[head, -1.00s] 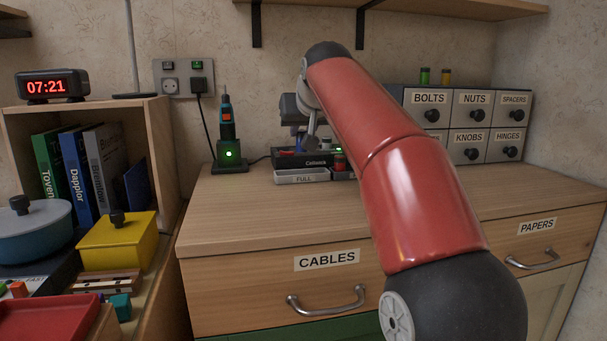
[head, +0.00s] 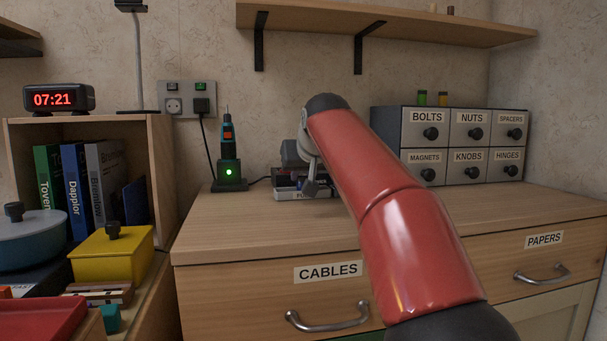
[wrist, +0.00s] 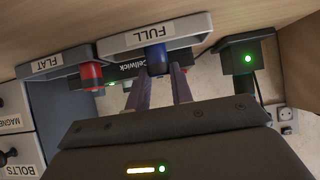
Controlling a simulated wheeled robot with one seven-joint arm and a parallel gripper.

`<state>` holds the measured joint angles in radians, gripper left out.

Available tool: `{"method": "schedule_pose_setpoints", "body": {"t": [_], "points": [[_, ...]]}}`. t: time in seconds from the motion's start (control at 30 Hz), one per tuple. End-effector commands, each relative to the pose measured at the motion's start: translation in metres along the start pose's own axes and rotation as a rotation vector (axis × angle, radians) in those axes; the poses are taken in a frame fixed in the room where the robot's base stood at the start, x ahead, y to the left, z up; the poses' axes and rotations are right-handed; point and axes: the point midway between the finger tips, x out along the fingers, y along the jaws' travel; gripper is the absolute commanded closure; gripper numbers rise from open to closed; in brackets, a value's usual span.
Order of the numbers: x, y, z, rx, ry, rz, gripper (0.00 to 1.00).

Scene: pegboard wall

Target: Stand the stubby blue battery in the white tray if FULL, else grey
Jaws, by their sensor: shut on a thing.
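My gripper (wrist: 159,72) is shut on the stubby blue battery (wrist: 155,56), whose end shows between the fingertips in the wrist view. The battery is at the white tray (wrist: 185,30) labelled FULL; I cannot tell whether it touches the tray floor. The grey tray (wrist: 56,62) labelled FLAT is beside it, with a red battery (wrist: 91,76) in or over its edge. The Cellwick charger (wrist: 128,71) is partly hidden by my fingers and shows a green light. In the head view my arm hides most of this; the white tray (head: 285,195) shows partly.
A screwdriver on a lit dock (head: 229,172) stands left of the trays. A labelled drawer cabinet (head: 450,145) stands to the right, with small cylinders on top. A shelf (head: 390,24) hangs above. The front of the worktop (head: 260,222) is clear.

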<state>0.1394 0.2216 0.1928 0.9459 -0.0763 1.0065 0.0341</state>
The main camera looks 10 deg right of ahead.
Motion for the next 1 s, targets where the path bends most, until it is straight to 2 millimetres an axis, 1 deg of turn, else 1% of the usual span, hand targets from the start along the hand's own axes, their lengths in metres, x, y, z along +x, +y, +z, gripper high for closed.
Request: {"method": "schedule_pose_setpoints", "body": {"t": [0.03,0.17,0.47,0.57,0.67,0.9,1.0], "points": [[0.0,0.0,0.001,0.0,0.0,0.0,0.74],[0.0,0.0,0.0,0.0,0.0,0.0,0.57],[-0.001,0.0,-0.001,0.0,0.0,0.0,0.56],[-0.007,0.0,-0.003,0.0,0.001,0.0,0.56],[-0.023,0.0,-0.004,-0.001,0.003,0.001,0.56],[-0.076,0.0,-0.004,-0.001,0.003,0.001,0.56],[-0.095,0.0,-0.003,0.0,0.002,0.001,0.56]]}}
